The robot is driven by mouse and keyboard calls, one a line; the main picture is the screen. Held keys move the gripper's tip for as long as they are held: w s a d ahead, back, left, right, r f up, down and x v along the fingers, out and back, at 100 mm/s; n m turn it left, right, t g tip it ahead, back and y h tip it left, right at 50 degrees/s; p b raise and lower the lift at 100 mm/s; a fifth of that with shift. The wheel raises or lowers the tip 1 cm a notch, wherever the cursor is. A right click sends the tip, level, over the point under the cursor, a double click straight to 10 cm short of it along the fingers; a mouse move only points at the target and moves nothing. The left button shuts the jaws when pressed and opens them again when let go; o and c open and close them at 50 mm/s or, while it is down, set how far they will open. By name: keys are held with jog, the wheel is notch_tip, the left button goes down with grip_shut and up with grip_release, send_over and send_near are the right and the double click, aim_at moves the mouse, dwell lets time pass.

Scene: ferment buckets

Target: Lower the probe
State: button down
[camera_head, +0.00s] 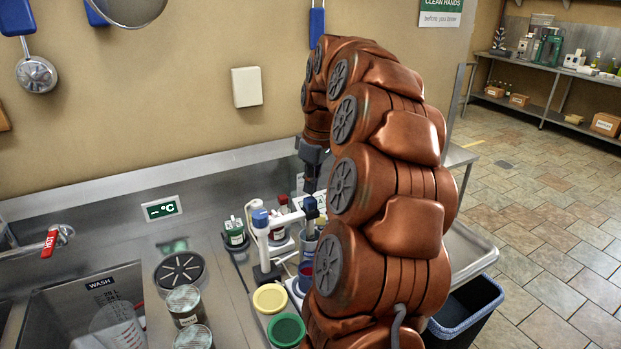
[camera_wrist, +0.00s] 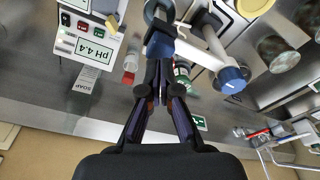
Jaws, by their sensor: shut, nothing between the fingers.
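The probe's dark blue head (camera_head: 310,208) sits at the end of a white arm on a stand. Its blue head also shows in the wrist view (camera_wrist: 160,40), right at my fingertips. The stand's white post (camera_head: 262,247) has a blue cap (camera_wrist: 231,78). My gripper (camera_head: 313,186) points down just above the probe head, and its fingers (camera_wrist: 162,66) are shut with nothing between them. I cannot tell whether the fingertips touch the probe head. The lower probe is mostly hidden. The white meter (camera_wrist: 88,45) reads pH 4.4.
A yellow lid (camera_head: 270,298) and a green lid (camera_head: 286,330) lie near the stand. A green-labelled jar (camera_head: 235,234) stands left of it. A sink with a measuring jug (camera_head: 118,328) and a red-handled tap (camera_head: 52,242) lie further left. The wall is close behind.

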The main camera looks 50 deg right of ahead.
jog(key=shift+r+p, duration=0.45)
jog(key=shift+r, duration=1.3)
